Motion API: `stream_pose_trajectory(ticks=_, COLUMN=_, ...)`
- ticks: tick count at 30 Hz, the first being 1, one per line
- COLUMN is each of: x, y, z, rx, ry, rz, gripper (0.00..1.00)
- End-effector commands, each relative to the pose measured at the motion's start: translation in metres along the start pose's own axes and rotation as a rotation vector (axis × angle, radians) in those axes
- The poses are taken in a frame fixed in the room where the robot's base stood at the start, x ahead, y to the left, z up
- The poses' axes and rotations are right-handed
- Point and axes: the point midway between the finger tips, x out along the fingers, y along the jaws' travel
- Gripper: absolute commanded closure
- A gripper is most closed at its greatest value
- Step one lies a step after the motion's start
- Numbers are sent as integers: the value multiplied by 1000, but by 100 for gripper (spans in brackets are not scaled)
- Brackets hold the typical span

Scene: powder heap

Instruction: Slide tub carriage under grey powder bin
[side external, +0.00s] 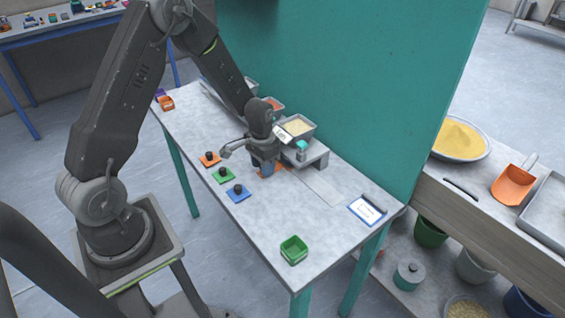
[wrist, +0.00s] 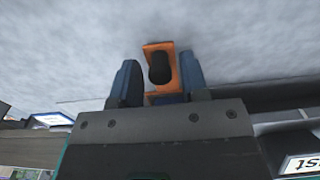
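An orange piece with a black knob, seemingly the tub carriage (wrist: 157,47), shows in the wrist view. The knob (wrist: 159,68) stands between my two blue fingers, with a narrow gap on each side. My gripper (wrist: 158,78) is open around it and does not visibly touch it. In the side view my gripper (side external: 264,170) points down low over the table in front of the bins, and a bit of orange shows beside its tip. Bins with red powder (side external: 272,103) and pale yellow powder (side external: 297,126) stand behind my arm. A grey-filled bin cannot be made out clearly; my arm hides part of the row.
Orange (side external: 209,158), green (side external: 223,176) and blue (side external: 238,192) plates with black knobs lie on the table (side external: 265,225). A green tub (side external: 294,250) sits near the front edge. A tablet-like card (side external: 367,210) lies at the right. A teal panel (side external: 340,80) rises behind the bins.

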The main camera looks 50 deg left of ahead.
Motion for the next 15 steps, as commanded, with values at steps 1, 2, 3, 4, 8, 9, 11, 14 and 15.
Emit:
stream_pose_trajectory(ticks=1, x=0, y=0, z=0, rx=0, ry=0, rz=0, gripper=64)
stream_pose_trajectory(ticks=2, x=0, y=0, z=0, rx=0, ry=0, rz=0, gripper=67)
stream_pose_trajectory(ticks=3, x=0, y=0, z=0, rx=0, ry=0, rz=0, gripper=71)
stream_pose_trajectory(ticks=4, x=0, y=0, z=0, rx=0, ry=0, rz=0, gripper=74)
stream_pose_trajectory(ticks=8, x=0, y=0, z=0, rx=0, ry=0, rz=0, gripper=86)
stream_pose_trajectory(ticks=9, x=0, y=0, z=0, rx=0, ry=0, rz=0, gripper=90)
stream_pose_trajectory(ticks=11, x=0, y=0, z=0, rx=0, ry=0, rz=0, gripper=96)
stream_pose_trajectory(ticks=14, x=0, y=0, z=0, rx=0, ry=0, rz=0, gripper=98)
stream_pose_trajectory(ticks=15, x=0, y=-2, z=0, rx=-1, ry=0, rz=0, gripper=98)
